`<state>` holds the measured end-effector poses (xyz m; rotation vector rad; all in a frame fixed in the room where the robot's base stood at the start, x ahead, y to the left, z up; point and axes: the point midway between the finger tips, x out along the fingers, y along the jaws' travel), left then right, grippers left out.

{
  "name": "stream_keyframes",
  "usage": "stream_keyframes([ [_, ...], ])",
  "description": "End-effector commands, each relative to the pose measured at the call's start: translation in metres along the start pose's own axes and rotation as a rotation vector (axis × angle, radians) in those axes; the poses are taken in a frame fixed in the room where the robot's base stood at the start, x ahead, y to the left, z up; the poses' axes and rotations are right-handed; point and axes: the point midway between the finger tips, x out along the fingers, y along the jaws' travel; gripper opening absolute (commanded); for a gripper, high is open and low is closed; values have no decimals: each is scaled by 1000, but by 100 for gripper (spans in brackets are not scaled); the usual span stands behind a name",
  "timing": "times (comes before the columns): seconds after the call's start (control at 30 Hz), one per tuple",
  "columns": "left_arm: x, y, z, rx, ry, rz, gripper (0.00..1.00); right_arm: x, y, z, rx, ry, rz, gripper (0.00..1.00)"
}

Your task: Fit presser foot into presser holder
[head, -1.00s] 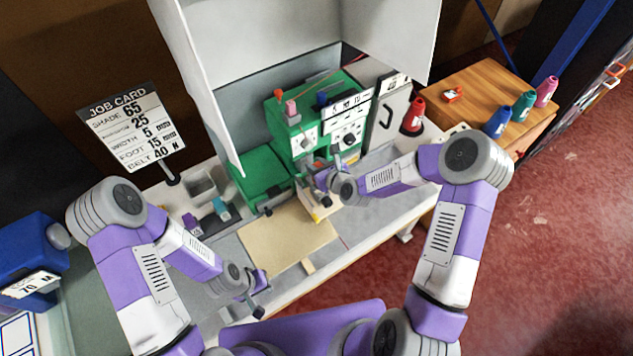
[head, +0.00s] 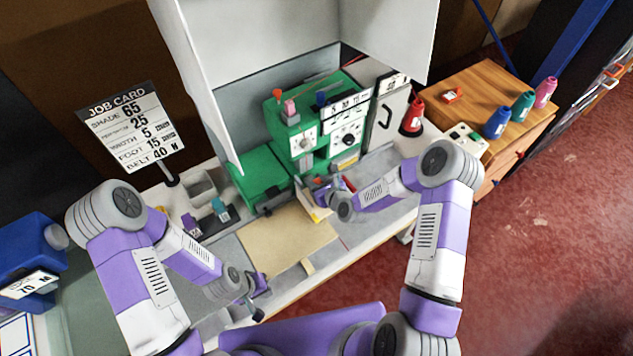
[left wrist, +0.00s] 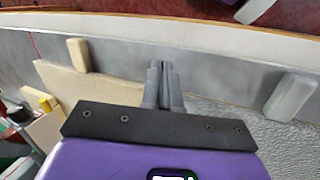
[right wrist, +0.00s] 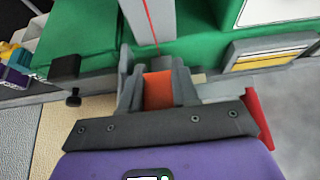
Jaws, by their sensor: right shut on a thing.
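My right gripper (right wrist: 158,85) is shut on an orange block-like piece, which I take to be the presser foot (right wrist: 157,92). In the head view this gripper (head: 318,190) is low in front of the green sewing machine (head: 265,172). A grey vertical bar (right wrist: 150,22) with a red thread stands just beyond the fingertips, probably at the presser holder. The holder's socket cannot be made out, nor whether the foot touches it. My left gripper (left wrist: 163,72) is empty, its fingers together, above the front of the bench; it also shows in the head view (head: 258,300).
A beige rug piece (head: 285,240) lies on the bench before the machine. Purple (head: 190,225) and teal (head: 221,210) pieces sit on a dark holder at left. A job card (head: 130,125) stands behind them. A red cone (head: 413,118) is right of the machine.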

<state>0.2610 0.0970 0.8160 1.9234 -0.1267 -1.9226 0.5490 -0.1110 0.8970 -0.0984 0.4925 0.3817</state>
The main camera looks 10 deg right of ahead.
Motion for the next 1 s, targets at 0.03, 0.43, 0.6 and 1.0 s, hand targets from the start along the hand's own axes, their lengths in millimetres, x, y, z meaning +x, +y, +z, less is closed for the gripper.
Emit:
stream_keyframes([
  [0.03, 1, 0, 0, 0, 0, 0, 0, 0, 0, -1, 0, 1, 0, 34],
  [0.43, -2, 1, 0, 0, 0, 0, 0, -1, 0, 2, 0, 0, 0, 40],
  [0.6, -4, 2, 0, 0, 0, 0, 0, -20, -2, 2, 4, 1, -3, 40],
  [1.0, -6, 2, 0, 0, 0, 0, 0, -100, -2, 3, 2, 0, -3, 40],
])
